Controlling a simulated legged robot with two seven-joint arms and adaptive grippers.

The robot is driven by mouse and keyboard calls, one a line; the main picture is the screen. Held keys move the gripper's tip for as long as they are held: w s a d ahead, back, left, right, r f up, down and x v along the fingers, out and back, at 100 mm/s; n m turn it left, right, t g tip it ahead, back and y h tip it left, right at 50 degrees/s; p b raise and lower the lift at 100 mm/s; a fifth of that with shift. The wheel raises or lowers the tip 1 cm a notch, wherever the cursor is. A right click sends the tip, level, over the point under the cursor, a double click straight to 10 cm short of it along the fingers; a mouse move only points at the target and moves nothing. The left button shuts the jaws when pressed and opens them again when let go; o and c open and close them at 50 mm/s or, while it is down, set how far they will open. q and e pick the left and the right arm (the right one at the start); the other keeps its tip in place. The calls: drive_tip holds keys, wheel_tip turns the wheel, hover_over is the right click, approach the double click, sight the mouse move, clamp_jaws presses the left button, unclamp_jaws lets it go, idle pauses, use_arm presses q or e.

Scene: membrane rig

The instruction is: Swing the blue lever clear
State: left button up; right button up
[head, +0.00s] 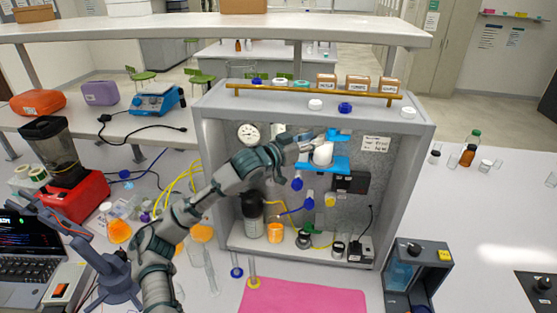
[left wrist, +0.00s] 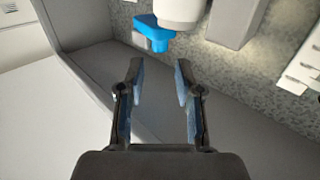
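My left gripper (head: 310,142) reaches into the grey rig cabinet, at the left of a white rounded housing (head: 323,153). In the left wrist view its two fingers (left wrist: 158,80) are apart with nothing between them. A blue part (head: 338,134) sits at the top of the housing, and a flat blue bracket (head: 325,164) is below it. In the left wrist view a blue piece (left wrist: 154,34) beside the white housing (left wrist: 180,10) lies beyond the fingertips, apart from them. I cannot tell which blue part is the lever. My right gripper is not in view.
The grey cabinet (head: 213,160) has side walls and a top close around the arm. Blue-handled valves (head: 309,203), a black box (head: 351,182), a dark bottle (head: 252,218) and an orange container (head: 275,232) are inside. A pink mat (head: 300,299) lies in front.

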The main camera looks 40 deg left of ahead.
use_arm(q)
drive_tip(key=s+a+b, duration=0.1)
drive_tip(key=s+b, duration=0.8)
drive_tip(key=s, duration=0.3)
drive_tip(key=shift+s+a, duration=0.15)
drive_tip(key=shift+s, duration=0.05)
idle(0.4)
idle(0.4)
drive_tip(key=shift+s, duration=0.1)
drive_tip(key=s+a, duration=0.2)
drive_tip(key=s, duration=0.9)
drive_tip(key=shift+s+a, duration=0.3)
